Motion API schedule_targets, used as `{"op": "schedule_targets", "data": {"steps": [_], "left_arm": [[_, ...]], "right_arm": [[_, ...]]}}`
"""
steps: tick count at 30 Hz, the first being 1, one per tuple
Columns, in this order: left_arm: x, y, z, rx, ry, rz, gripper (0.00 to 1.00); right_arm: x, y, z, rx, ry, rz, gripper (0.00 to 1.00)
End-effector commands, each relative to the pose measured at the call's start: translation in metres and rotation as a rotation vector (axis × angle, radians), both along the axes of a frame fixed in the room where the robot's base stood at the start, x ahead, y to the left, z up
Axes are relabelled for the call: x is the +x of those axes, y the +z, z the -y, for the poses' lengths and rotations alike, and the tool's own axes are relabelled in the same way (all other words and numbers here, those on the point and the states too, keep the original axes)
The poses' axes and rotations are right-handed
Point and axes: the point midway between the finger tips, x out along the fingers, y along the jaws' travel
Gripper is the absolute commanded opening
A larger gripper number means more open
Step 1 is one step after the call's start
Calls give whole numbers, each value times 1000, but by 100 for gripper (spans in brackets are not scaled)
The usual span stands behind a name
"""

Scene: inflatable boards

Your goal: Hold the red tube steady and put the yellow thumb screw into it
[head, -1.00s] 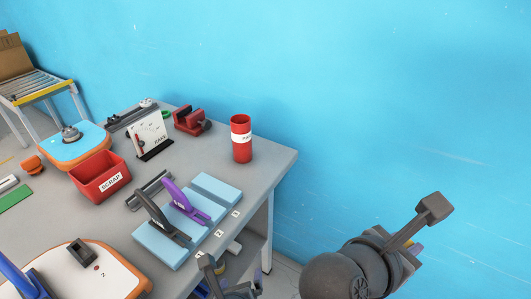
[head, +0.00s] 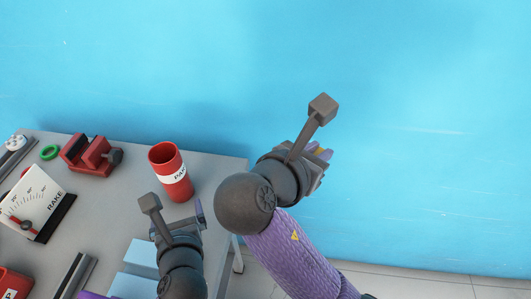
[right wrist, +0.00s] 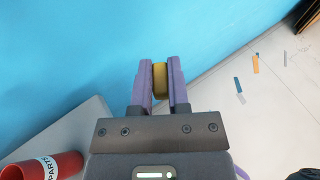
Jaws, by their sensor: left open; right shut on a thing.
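The red tube (head: 166,158) stands upright on the table near its back right corner, open at the top, with a white label. It also shows at the lower left of the right wrist view (right wrist: 66,164), where the label reads PARTS. My left gripper (head: 198,211) is open, just in front of the tube in the head view; its fingers are only partly seen, and I cannot tell whether they touch it. My right gripper (head: 322,153) is up to the right of the tube, shut on the yellow thumb screw (right wrist: 160,81). Only part of the screw shows between the purple fingers.
A red vise (head: 91,158), a green ring (head: 50,152) and a RAKE gauge (head: 36,196) stand left of the tube. Light blue blocks (head: 142,256) lie in front. A blue wall rises behind; the air right of the table is free.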

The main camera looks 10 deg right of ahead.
Motion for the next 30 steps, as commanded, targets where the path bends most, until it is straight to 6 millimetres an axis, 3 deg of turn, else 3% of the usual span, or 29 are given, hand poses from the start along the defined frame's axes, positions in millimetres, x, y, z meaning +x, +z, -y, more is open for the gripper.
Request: {"op": "schedule_targets", "data": {"steps": [5,9,12,15,21,30], "left_arm": [[0,0,0,-1,0,0,100],[0,0,0,-1,0,0,100],[0,0,0,-1,0,0,100],[0,0,0,-1,0,0,100],[0,0,0,-1,0,0,100],[0,0,0,-1,0,0,100]], "right_arm": [[43,35,-30,-23,194,35,0],[81,72,-78,-49,480,76,0],[101,95,-122,-66,744,117,0],[111,107,-159,-75,989,156,0],[119,106,-213,-60,1393,227,0],[118,92,-245,-17,1706,301,0]]}}
